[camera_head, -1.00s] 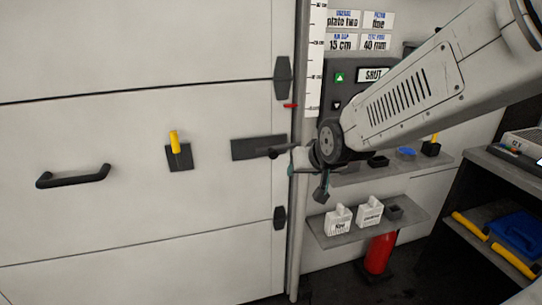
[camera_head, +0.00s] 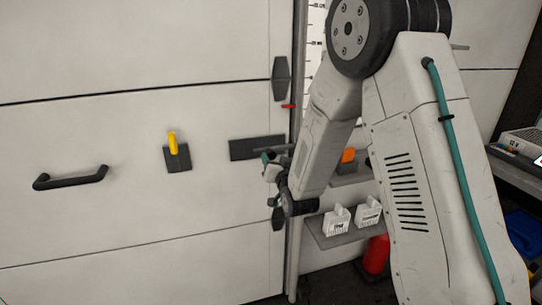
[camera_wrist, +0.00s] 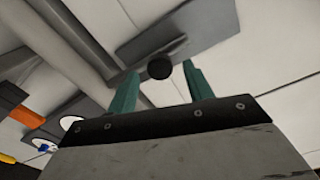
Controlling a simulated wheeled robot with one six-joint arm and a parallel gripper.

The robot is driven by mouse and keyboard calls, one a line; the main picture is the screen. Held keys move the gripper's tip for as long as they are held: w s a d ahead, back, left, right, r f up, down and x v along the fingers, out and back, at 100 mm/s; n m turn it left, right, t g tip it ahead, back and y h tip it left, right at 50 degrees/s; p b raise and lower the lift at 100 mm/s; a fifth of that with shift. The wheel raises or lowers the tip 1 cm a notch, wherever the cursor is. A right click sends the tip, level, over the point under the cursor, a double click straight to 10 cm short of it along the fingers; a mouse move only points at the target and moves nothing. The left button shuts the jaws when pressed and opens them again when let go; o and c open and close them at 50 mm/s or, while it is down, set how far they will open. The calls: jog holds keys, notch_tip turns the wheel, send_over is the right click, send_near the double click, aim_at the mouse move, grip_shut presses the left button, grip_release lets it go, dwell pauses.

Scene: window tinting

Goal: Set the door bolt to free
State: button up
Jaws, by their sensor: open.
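The door bolt's dark plate (camera_head: 252,148) is fixed to the pale panelled door near its right edge. In the wrist view the plate (camera_wrist: 205,22) carries a grey bar (camera_wrist: 150,52) and a round black knob (camera_wrist: 160,67). My gripper (camera_wrist: 158,82) is open, with its teal fingers on either side of the knob in that view. I cannot tell whether they touch it. In the head view my gripper (camera_head: 268,162) is in front of the plate's right end, and my arm hides part of the bolt area.
A yellow lever on a dark plate (camera_head: 177,158) and a black pull handle (camera_head: 70,179) are on the door to the left. A red tab (camera_head: 288,106) is on the door post. A shelf with white containers (camera_head: 336,220) and a red cylinder (camera_head: 376,255) are at right.

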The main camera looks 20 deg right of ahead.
aim_at(272, 156)
jog(key=shift+w, duration=1.9)
grip_shut()
jog(key=shift+a, duration=2.65)
jog(key=shift+c, duration=1.2)
grip_release()
jog(key=shift+a, duration=0.15)
jog(key=shift+o, duration=1.2)
jog(key=shift+a, duration=0.15)
jog(key=shift+d, duration=0.2)
